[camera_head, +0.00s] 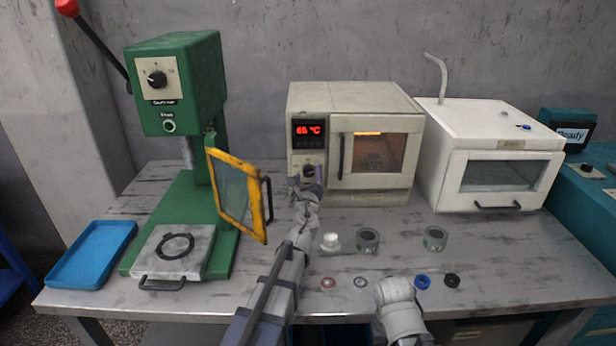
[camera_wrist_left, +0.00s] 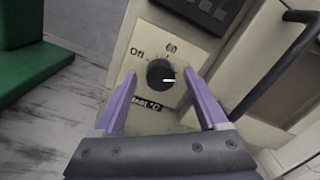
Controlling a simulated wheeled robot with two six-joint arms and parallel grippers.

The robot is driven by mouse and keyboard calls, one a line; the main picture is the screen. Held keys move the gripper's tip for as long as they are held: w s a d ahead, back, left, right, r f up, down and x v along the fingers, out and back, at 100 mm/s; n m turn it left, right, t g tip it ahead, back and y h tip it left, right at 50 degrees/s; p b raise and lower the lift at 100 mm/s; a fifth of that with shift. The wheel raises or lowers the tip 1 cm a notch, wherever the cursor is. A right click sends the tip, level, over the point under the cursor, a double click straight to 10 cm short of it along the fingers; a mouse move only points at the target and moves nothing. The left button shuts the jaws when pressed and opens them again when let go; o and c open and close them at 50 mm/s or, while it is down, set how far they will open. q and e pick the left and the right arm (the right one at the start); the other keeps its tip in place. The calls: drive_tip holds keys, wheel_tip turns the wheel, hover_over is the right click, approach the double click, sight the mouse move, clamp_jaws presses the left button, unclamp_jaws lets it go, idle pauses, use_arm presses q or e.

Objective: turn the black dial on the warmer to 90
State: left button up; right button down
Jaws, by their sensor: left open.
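The warmer (camera_head: 355,105) is the beige box at the back middle, with a glass door and a red temperature display (camera_head: 308,131) whose digits are hard to read. Its black dial shows in the left wrist view (camera_wrist_left: 160,73) on a beige plate with "Off" and another mark. The dial's white pointer mark points right, slightly downward, in that view. My left gripper (camera_head: 308,181) is in front of the dial. Its purple fingers (camera_wrist_left: 160,82) are open, one on each side of the dial, with a visible gap to it. My right gripper is not visible.
A green press (camera_head: 178,90) with a yellow-framed guard (camera_head: 238,195) stands left of my left arm. A white cabinet (camera_head: 490,125) stands right of the warmer. Several small rings and caps lie at the table's front. A blue tray (camera_head: 90,255) lies at left.

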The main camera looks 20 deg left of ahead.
use_arm(q)
drive_tip(key=v, duration=0.7)
drive_tip(key=shift+s, duration=0.35)
drive_tip(key=shift+d, duration=0.1)
